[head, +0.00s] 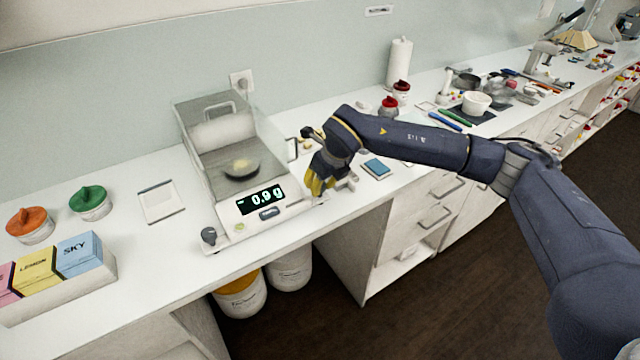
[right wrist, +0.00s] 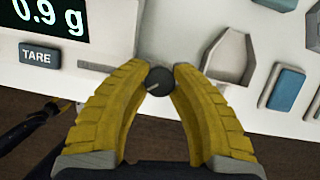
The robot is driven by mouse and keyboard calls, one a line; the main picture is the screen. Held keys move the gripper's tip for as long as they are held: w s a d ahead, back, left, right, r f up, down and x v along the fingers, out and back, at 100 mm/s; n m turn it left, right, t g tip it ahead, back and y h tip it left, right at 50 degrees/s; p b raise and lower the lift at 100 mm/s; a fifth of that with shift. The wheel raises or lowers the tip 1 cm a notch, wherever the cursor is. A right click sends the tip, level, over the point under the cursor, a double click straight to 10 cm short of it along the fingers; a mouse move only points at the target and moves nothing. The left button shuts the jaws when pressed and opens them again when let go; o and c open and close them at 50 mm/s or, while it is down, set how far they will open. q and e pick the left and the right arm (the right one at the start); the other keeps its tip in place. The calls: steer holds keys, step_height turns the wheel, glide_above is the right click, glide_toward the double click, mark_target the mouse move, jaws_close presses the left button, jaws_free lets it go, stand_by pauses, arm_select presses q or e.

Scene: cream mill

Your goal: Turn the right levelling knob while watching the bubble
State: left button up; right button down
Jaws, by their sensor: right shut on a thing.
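The balance (head: 225,216) stands on the white bench, its display (head: 261,199) reading 0.9 g. The right levelling knob (right wrist: 159,80) is a dark round cap with a light mark, at the balance's front right corner in the right wrist view. My right gripper (head: 318,190) has its yellow fingers closed on both sides of this knob; they hide it in the head view. The left knob (head: 208,235) is dark and free. A small yellow-green round spot (head: 240,226), probably the bubble level, is on the balance's front; its bubble is too small to read.
A clear draft shield covers a dark pan (head: 241,168) with a little pale material. A blue-topped block (head: 376,168) lies right of my gripper. A small white tray (head: 161,201), colour jars and labelled boxes (head: 80,255) stand at left. The bench's front edge is close to the balance.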

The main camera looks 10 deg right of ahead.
stand_by(0.4)
steer(key=c, duration=1)
jaws_free()
steer(key=shift+c, duration=0.2)
steer(key=v, duration=1.2)
